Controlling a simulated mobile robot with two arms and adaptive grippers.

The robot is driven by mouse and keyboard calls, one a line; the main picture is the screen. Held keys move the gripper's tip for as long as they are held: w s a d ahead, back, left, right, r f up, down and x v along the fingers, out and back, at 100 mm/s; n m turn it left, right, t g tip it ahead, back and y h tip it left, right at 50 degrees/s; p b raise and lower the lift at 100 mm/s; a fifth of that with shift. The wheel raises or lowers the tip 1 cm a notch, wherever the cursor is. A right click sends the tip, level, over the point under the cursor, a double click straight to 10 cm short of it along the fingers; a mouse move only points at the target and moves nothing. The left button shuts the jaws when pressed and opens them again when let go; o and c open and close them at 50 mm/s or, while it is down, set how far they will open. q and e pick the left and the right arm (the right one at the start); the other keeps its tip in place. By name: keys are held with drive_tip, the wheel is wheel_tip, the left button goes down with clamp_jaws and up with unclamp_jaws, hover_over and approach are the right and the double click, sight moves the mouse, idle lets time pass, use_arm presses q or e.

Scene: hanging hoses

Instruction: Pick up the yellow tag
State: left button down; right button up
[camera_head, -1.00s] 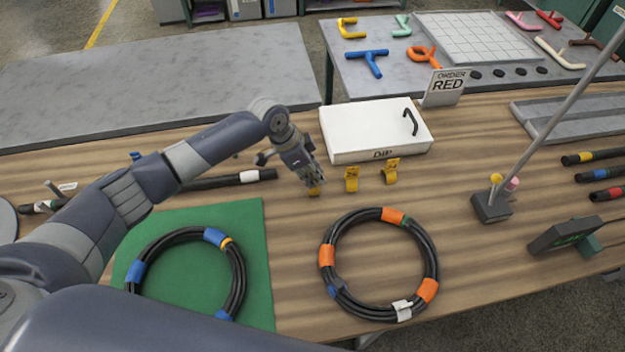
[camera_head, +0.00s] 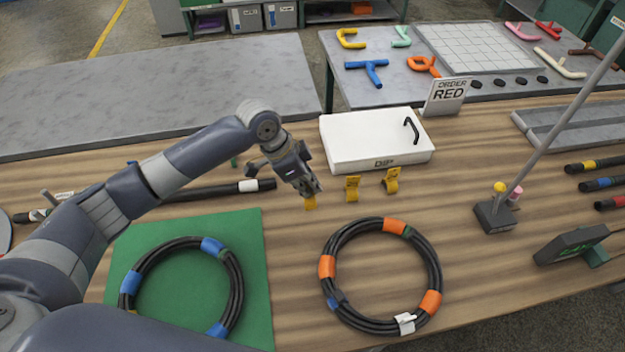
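Three yellow tags show in the head view, in a row in front of the white box. The leftmost yellow tag (camera_head: 310,203) is right at the fingertips of my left gripper (camera_head: 312,190), which partly hides it. I cannot tell whether the fingers are closed on it or whether it touches the table. The middle yellow tag (camera_head: 352,189) and the right yellow tag (camera_head: 391,181) stand apart on the wooden table, clear of the gripper. My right gripper is not in view.
The white box (camera_head: 365,140) marked DIP, with a black handle, stands behind the tags. A coiled black hose with orange bands (camera_head: 328,267) lies in front. Another coil with blue bands (camera_head: 130,283) lies on a green mat (camera_head: 255,255). A slanted pole on a stand (camera_head: 494,218) is at right.

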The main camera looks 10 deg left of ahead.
use_arm(q)
drive_tip(key=s+r+b, duration=0.1)
drive_tip(key=s, duration=1.1)
drive_tip(key=shift+s+a+r+b, duration=0.15)
drive_tip(key=shift+a+b, duration=0.05)
drive_tip(key=shift+b, duration=0.2)
idle(0.9)
